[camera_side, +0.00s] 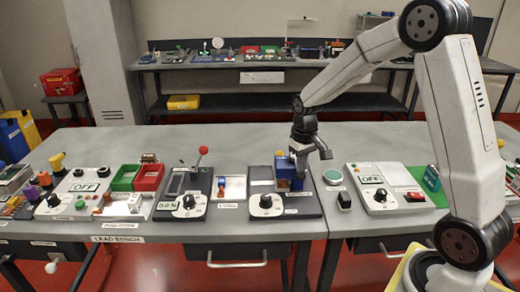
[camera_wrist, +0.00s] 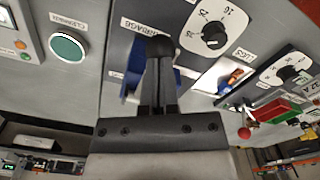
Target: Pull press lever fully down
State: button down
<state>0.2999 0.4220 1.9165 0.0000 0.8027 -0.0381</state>
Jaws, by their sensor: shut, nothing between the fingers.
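My gripper (camera_wrist: 160,48) is shut and empty in the wrist view, its dark fingers pressed together. In the side view my gripper (camera_side: 300,160) is low over the panel with a blue block-shaped device (camera_side: 284,168), close at its right side. In the wrist view the blue device (camera_wrist: 132,78) is partly hidden behind the fingers; I cannot tell whether they touch it. A lever with a red ball knob (camera_side: 203,150) stands upright on the dial panel to the left. Its red knob also shows in the wrist view (camera_wrist: 245,132), apart from the fingers. Which lever is the press lever is unclear.
A dial panel (camera_side: 266,204) lies in front of the blue device. A green round button (camera_side: 333,176) and a white panel with a red switch (camera_side: 390,190) are to the right. Red and green bins (camera_side: 148,177) stand at the left. Bare table lies behind the panels.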

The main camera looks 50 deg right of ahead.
jog(key=shift+f, duration=1.45)
jog(key=shift+r, duration=0.1)
notch_tip(320, 180, up, 11)
dwell(1.8)
jog(key=s+a+f+n+t, duration=0.2)
jog(key=s+a+f+n, duration=0.1)
jog(key=s+a+f, duration=0.6)
jog(key=s+a, duration=0.3)
jog(key=shift+s+a+f+t, duration=0.15)
jog(key=shift+a+t, duration=0.1)
jog(key=shift+t, duration=0.05)
